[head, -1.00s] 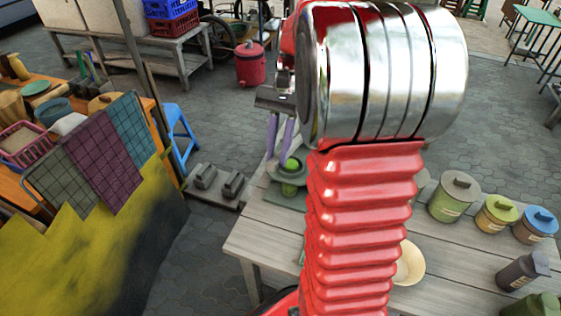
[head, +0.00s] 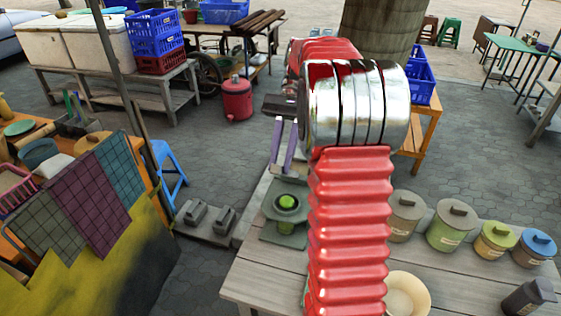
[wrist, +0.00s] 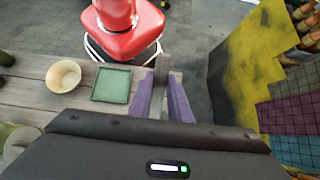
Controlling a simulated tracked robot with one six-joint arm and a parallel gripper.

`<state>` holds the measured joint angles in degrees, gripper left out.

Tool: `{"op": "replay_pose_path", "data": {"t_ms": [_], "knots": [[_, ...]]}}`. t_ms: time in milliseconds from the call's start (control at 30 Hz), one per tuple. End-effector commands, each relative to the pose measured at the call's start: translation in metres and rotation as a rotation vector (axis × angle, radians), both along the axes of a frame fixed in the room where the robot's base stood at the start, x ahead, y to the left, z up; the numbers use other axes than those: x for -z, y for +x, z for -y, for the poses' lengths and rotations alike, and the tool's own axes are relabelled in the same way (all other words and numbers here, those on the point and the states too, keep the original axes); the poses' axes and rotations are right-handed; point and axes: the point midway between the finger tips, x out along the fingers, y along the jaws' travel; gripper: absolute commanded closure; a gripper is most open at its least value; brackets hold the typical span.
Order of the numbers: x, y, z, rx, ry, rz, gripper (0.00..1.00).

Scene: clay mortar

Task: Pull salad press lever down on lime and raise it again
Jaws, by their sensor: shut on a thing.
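The green lime (head: 287,202) sits in the round cup of the dark green press (head: 284,240) at the table's far left corner. The lime shows uncovered from above in the head view. My gripper (head: 281,166) has two purple fingers, above and just behind the cup, apart from the lime. In the wrist view my gripper (wrist: 161,74) is shut on a narrow grey bar (wrist: 163,68), seemingly the press lever. The lever's joint and most of its length are hidden, and the lime does not show in the wrist view.
A green square tray (wrist: 112,84) and a cream bowl (wrist: 63,76) lie on the wooden table (head: 262,283). Several lidded jars, such as the green one (head: 451,226), line its right side. A blue stool (head: 168,170) stands left.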

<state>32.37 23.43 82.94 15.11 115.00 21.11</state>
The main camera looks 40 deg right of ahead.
Motion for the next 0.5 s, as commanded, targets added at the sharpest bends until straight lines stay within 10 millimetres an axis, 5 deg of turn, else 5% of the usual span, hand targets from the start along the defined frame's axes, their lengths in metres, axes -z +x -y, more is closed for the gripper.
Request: {"op": "replay_pose_path", "data": {"t_ms": [200,233,500], "knots": [[0.0013,0.0015,-0.0003,-0.001,-0.003,0.003,1.0],[0.0013,0.0015,-0.0003,-0.001,-0.002,0.004,0.82],[0.001,0.0012,-0.0007,-0.002,-0.003,0.003,0.64]]}}
